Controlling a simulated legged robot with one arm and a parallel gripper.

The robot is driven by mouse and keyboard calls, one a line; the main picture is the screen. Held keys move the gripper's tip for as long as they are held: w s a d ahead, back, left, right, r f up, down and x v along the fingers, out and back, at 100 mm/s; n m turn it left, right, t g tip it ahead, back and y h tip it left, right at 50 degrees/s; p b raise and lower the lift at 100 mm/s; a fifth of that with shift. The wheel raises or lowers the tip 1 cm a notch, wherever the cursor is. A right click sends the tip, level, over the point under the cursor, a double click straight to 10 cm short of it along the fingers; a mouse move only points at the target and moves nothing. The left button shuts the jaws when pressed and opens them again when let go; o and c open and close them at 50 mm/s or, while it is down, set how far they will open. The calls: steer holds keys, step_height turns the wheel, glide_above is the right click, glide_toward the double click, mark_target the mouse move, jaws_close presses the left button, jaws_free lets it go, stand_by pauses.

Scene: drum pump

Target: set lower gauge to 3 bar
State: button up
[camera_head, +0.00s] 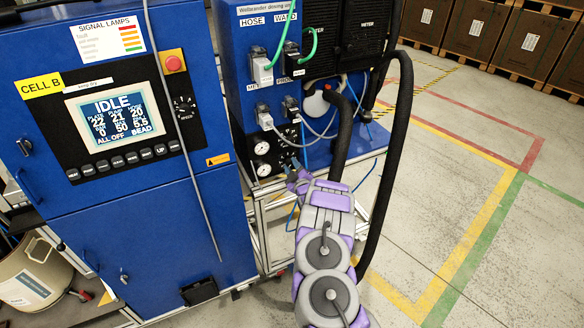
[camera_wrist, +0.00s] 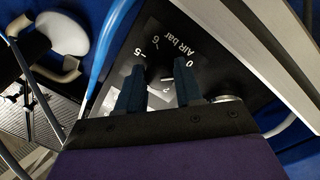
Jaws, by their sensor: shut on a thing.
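The lower gauge (camera_head: 263,169) is a small white round dial low on the blue machine's black panel. A similar upper gauge (camera_head: 261,148) sits just above it. My gripper (camera_head: 291,172) is at the panel just right of the lower gauge. In the wrist view my gripper (camera_wrist: 158,78) has both dark fingers against a black scale plate (camera_wrist: 172,43) marked "AIR bar", with 0, 5 and 6 upside down. The fingers are shut on a small knob at the scale's middle, mostly hidden between them. The lower gauge's needle is too small to read.
A blue hose (camera_wrist: 107,55) runs close left of my fingers in the wrist view. A metal frame bar (camera_wrist: 215,30) lies to the right. Cables and a thick black hose (camera_head: 391,150) hang near my arm. The floor to the right is open.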

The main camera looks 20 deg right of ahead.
steer(key=shift+w+a+r, duration=0.1)
steer(key=shift+a, duration=0.05)
steer(key=m+p, duration=0.1)
steer(key=m, duration=0.2)
steer(key=m+p, duration=0.1)
steer(key=m, duration=0.2)
steer(key=shift+r+g+y, duration=0.2)
steer(key=shift+g+y, duration=0.1)
steer(key=m+p, duration=0.1)
steer(key=m, duration=0.3)
steer(key=shift+r, duration=0.2)
steer(key=m+y+p, duration=0.1)
steer(key=m, duration=0.2)
steer(key=shift+m+g+p, duration=0.3)
steer(key=shift+d+m+y+p, duration=0.15)
steer(key=shift+m+p, duration=0.1)
steer(key=shift+m, duration=0.35)
steer(key=shift+d+m+y+p, duration=0.15)
steer(key=shift+m+p, duration=0.1)
steer(key=shift+m, duration=0.35)
steer(key=m+p, duration=0.1)
steer(key=m, duration=0.4)
steer(key=m+y+p, duration=0.1)
steer(key=m, duration=0.2)
steer(key=shift+d+f, duration=0.1)
steer(key=shift+f, duration=0.1)
steer(key=shift+m, duration=0.4)
steer(key=shift+f, duration=0.1)
